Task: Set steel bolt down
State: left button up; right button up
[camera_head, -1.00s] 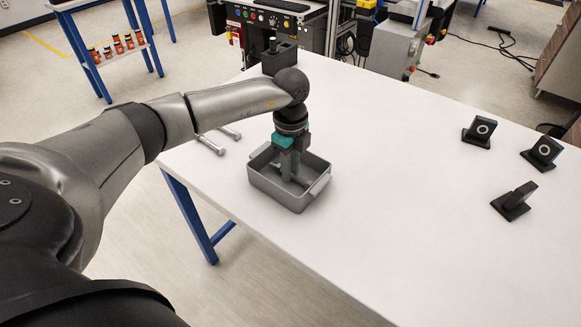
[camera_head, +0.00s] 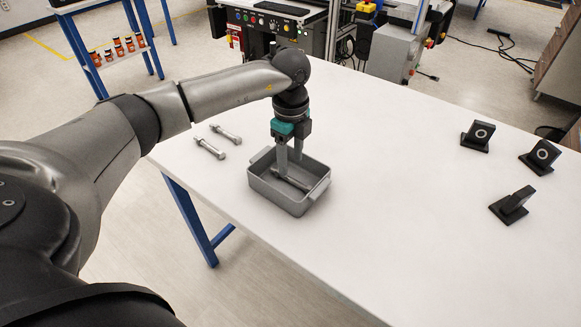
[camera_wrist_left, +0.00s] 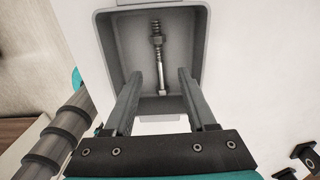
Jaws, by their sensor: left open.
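A steel bolt (camera_head: 291,180) lies in the grey tray (camera_head: 309,203). The left wrist view shows the bolt (camera_wrist_left: 160,62) on the tray floor, with its threaded end at the top, inside the tray walls (camera_wrist_left: 104,48). My left gripper (camera_head: 290,165) is open and points down over the tray. In the left wrist view its fingers (camera_wrist_left: 159,75) are spread to either side of the bolt's lower end, with nothing between them held. Two more bolts (camera_head: 210,149) (camera_head: 227,135) lie on the white table to the left of the tray. My right gripper is not in view.
The white table (camera_head: 400,190) is clear to the right of the tray. Several black stands (camera_head: 512,205) are at its right side. A control panel machine (camera_head: 275,22) stands behind the table. A blue shelf (camera_head: 100,45) with orange bottles stands at the back left.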

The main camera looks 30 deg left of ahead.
aim_at(291, 177)
pick_arm(q)
notch_tip(291, 177, up, 7)
jog(key=shift+r+p, duration=0.2)
jog(key=shift+p, duration=0.25)
